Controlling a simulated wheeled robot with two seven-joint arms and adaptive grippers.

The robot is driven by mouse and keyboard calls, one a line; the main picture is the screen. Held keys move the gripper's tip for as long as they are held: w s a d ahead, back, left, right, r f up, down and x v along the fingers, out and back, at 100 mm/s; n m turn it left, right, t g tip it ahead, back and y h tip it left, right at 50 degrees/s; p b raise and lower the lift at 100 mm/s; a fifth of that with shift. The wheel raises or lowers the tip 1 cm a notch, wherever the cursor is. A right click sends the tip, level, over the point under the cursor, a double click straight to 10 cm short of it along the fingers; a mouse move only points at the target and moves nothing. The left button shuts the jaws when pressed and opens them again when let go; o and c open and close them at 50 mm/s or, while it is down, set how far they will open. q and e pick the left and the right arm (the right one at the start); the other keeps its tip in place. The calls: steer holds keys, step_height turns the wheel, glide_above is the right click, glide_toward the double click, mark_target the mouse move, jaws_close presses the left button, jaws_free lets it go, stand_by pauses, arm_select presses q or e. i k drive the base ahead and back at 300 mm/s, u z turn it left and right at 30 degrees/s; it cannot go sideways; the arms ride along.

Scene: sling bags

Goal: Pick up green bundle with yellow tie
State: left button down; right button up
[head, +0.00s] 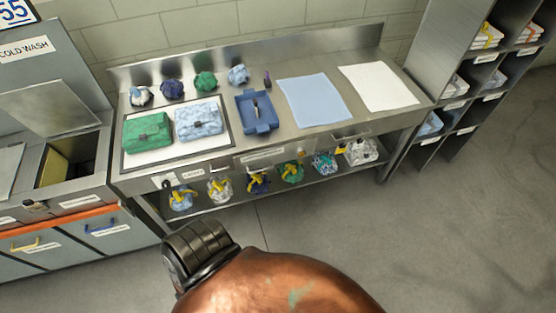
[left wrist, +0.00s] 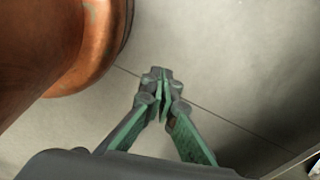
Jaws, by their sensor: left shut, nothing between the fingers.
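A green bundle (head: 291,173) with a yellow tie sits on the lower shelf of the steel table, between a dark blue bundle (head: 257,183) and a teal-and-white patterned bundle (head: 324,162). My left gripper (left wrist: 160,80) shows in the left wrist view with its green-sided fingers together and nothing between them, above bare floor. The green bundle is not in that view, so the gripper is away from it. The left gripper's fingers cannot be made out in the head view. My right gripper is in neither view.
The table (head: 270,143) carries folded green and blue cloths, rolled bundles, a blue tray (head: 262,128) and flat sheets. Other tied bundles share the lower shelf (head: 208,208). Wash bins (head: 60,185) stand left, a shelf rack (head: 455,85) right. The floor in front is clear.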

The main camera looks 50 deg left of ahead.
mark_target(293, 171)
steer(key=u, duration=0.8)
steer(key=i, duration=1)
steer(key=u, duration=1.6)
steer(key=i, duration=0.5)
steer(key=u, duration=0.3)
